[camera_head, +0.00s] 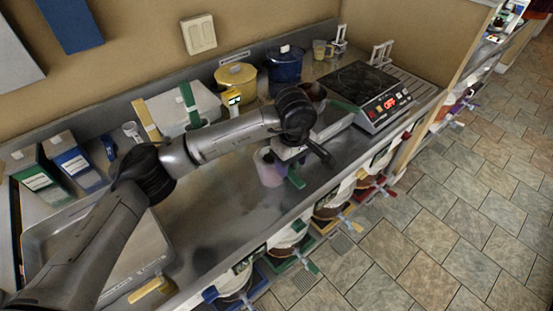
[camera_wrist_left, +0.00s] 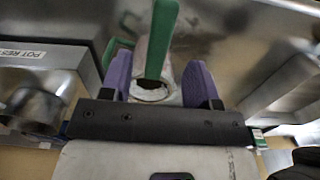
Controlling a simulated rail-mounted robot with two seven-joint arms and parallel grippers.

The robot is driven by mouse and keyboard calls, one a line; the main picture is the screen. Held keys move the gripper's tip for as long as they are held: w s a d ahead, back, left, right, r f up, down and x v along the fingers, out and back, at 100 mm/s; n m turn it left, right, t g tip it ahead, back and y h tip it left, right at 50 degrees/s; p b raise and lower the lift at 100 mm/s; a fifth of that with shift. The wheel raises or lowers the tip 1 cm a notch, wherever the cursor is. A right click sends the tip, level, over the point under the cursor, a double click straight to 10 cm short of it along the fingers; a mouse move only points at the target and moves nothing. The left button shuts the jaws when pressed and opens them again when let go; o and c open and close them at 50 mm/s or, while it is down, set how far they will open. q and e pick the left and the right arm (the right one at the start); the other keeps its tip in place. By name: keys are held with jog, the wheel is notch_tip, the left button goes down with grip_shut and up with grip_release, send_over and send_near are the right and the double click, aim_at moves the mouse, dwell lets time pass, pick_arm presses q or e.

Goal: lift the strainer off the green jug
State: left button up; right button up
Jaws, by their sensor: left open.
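A pale, see-through jug (camera_head: 270,172) stands on the steel counter below my left gripper (camera_head: 290,158) in the head view. A green handle (camera_head: 296,178) sticks out beside it. In the left wrist view, a long green handle (camera_wrist_left: 162,38) runs down between the two purple fingers of my left gripper (camera_wrist_left: 158,72) to a round pale rim (camera_wrist_left: 152,92), which looks like the strainer on the jug. A second green part (camera_wrist_left: 114,52) shows left of it. The fingers are open, with gaps on both sides of the handle. The strainer's bowl is mostly hidden. My right gripper is not in view.
An induction hob (camera_head: 365,92) stands right of the jug. Yellow (camera_head: 237,80) and blue (camera_head: 285,65) pots stand behind. A steel tray (camera_head: 145,250) lies at left. Buckets with coloured taps (camera_head: 285,245) hang below the front edge. The counter left of the jug is clear.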

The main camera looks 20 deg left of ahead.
aim_at(292, 173)
pick_arm(q)
jog(key=shift+f+p, duration=0.4)
jog(key=shift+f, duration=0.1)
notch_tip(292, 173, down, 3)
jog(key=shift+d+f+p, duration=0.1)
jog(key=shift+f+p, duration=0.05)
jog(key=shift+p, duration=0.5)
jog(key=shift+f, duration=0.55)
grip_shut()
jog(key=shift+w+r, duration=0.1)
